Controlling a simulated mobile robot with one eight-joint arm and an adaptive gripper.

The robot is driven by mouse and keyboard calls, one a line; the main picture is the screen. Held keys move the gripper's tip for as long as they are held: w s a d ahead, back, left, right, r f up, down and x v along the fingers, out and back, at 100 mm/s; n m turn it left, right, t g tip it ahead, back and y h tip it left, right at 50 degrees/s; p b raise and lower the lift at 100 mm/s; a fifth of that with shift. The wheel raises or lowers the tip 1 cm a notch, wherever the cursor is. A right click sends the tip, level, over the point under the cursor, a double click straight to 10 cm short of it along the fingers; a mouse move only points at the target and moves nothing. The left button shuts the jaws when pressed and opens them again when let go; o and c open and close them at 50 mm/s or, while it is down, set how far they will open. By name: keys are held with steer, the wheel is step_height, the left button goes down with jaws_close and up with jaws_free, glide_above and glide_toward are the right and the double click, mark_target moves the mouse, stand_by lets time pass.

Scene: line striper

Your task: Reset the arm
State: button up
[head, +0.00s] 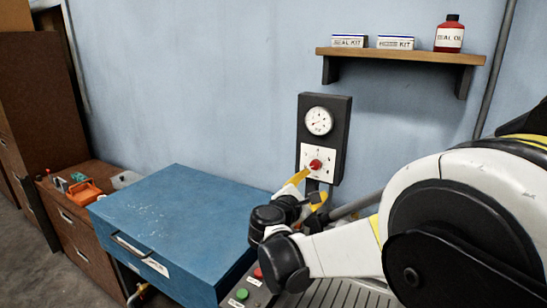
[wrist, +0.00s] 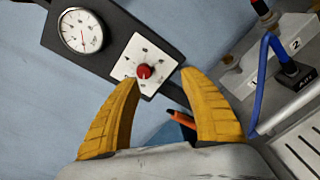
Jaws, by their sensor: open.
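My arm (head: 345,248) reaches in from the right of the head view. My gripper (head: 304,186) has yellow fingers and is at the dark wall panel, just below its red knob (head: 316,164). In the wrist view my gripper (wrist: 160,85) is open, its two yellow fingers spread wide with nothing between their tips. The red knob also shows in the wrist view (wrist: 144,71), on a white dial plate (wrist: 128,60) near the gap between the fingertips. I cannot tell whether a finger touches the panel.
A round gauge (head: 319,121) sits above the knob. A blue box (head: 180,230) stands left of the arm, with green (head: 242,294) and red buttons beside it. A wall shelf (head: 400,55) holds two kit boxes and a red bottle (head: 449,35). A blue hose (wrist: 262,75) is right of my gripper.

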steer(key=s+d+f+m+g+y, duration=0.2)
steer(key=s+d+m+g, duration=0.15)
steer(key=s+m, duration=0.4)
steer(key=s+d+f+m+g+y, duration=0.15)
steer(key=s+d+m, duration=0.3)
steer(key=s, duration=0.55)
steer(key=s+a+f+m+y, duration=0.1)
steer(key=s+m+y, duration=0.1)
steer(key=s, duration=0.3)
steer(key=s+a+f+m+g+y, duration=0.1)
steer(key=s+a+f+m+y, duration=0.1)
steer(key=s+m, duration=0.2)
steer(key=s+a+f+m+y, duration=0.1)
steer(key=s+f+m+y, duration=0.1)
steer(key=s, duration=0.5)
steer(key=shift+s+a+f+m+g, duration=0.15)
steer(key=shift+a+m+g, duration=0.25)
